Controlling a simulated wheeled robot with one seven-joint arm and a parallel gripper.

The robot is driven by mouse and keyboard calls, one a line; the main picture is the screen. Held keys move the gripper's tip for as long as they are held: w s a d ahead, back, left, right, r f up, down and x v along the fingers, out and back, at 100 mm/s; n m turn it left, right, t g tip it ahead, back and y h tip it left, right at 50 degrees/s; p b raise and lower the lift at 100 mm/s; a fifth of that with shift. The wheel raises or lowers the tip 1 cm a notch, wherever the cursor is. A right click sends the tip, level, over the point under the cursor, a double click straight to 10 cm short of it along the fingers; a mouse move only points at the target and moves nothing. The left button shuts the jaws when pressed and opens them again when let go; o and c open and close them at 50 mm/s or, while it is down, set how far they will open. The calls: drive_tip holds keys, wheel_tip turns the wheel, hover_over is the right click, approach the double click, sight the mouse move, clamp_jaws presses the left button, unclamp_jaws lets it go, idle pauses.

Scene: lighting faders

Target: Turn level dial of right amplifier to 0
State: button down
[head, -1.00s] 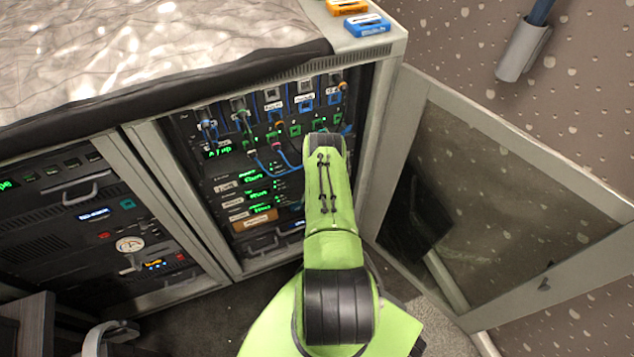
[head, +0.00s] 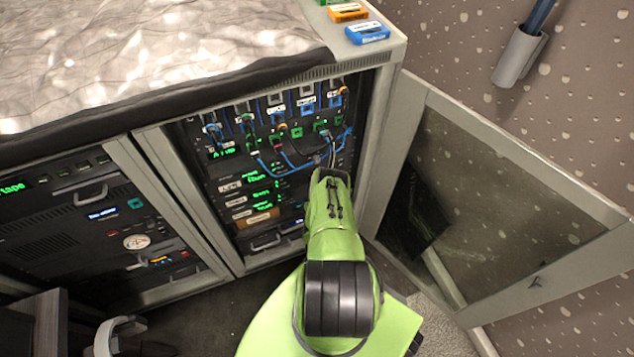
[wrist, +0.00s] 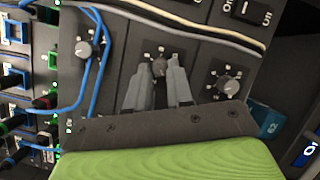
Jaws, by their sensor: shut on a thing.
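In the wrist view a dark panel carries three grey dials with white marks around them. My gripper (wrist: 158,70) has its two grey fingers closed on either side of the middle dial (wrist: 159,66). The fingers cover part of its scale, so its exact setting is hard to read. One dial (wrist: 84,49) stands to the left and another (wrist: 228,86) to the right, both clear of the fingers. I cannot read which amplifier each belongs to. In the head view the fingers and dials are hidden behind my green arm at the open rack (head: 250,160).
Blue cables (wrist: 98,70) hang past the left dial, and pale cables (wrist: 190,30) run above the middle one. In the head view the glass cabinet door (head: 480,200) stands open on the right. Blue (head: 367,33) and orange (head: 347,12) boxes lie on top of the cabinet.

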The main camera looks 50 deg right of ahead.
drive_tip(key=shift+n+t, duration=0.3)
drive_tip(key=shift+n, duration=0.3)
drive_tip(key=shift+f+p, duration=0.1)
drive_tip(key=shift+p, duration=0.2)
drive_tip(key=c, duration=1)
unclamp_jaws()
